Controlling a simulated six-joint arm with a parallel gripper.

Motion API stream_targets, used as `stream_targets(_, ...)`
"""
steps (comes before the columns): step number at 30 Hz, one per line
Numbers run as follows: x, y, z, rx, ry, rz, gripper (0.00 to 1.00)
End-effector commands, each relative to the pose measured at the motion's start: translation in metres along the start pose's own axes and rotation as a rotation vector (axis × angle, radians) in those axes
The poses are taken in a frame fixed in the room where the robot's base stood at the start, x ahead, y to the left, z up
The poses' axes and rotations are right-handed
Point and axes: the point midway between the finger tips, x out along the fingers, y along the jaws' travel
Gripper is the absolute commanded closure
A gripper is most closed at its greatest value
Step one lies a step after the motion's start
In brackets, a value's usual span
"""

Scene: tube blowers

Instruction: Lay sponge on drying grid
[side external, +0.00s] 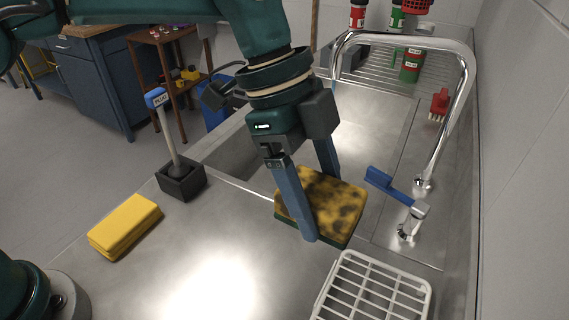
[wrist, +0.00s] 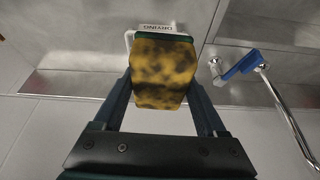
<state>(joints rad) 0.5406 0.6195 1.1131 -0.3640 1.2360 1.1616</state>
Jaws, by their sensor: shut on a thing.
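A yellow sponge with dark stains and a green underside (side external: 322,203) is between the fingers of my gripper (side external: 318,208). My gripper is shut on it and holds it over the steel counter near the sink's front edge. The sponge also shows in the wrist view (wrist: 163,72), between both fingers (wrist: 163,95). The white drying grid (side external: 376,290) lies on the counter at the bottom right, apart from the sponge. In the wrist view a white label reading DRYING (wrist: 163,27) shows beyond the sponge, which hides most of the grid.
A faucet (side external: 425,180) with a blue lever (side external: 388,185) stands right of the sponge. A red brush (side external: 439,104) lies behind.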

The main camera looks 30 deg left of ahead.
Motion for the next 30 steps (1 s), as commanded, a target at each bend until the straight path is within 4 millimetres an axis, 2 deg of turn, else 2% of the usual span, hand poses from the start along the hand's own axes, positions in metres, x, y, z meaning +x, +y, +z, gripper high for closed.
stream_targets(4,0.006,-0.013,0.002,-0.026,-0.001,-0.009,0.78)
stream_targets(8,0.013,-0.012,0.003,-0.032,-0.001,-0.012,0.78)
stream_targets(11,0.027,-0.005,-0.005,-0.032,-0.001,-0.011,0.78)
stream_targets(21,0.093,0.026,-0.048,-0.032,-0.002,-0.012,0.78)
stream_targets(27,0.112,0.035,-0.062,-0.035,0.001,-0.016,0.78)
stream_targets(30,0.118,0.036,-0.062,-0.036,-0.001,-0.015,0.78)
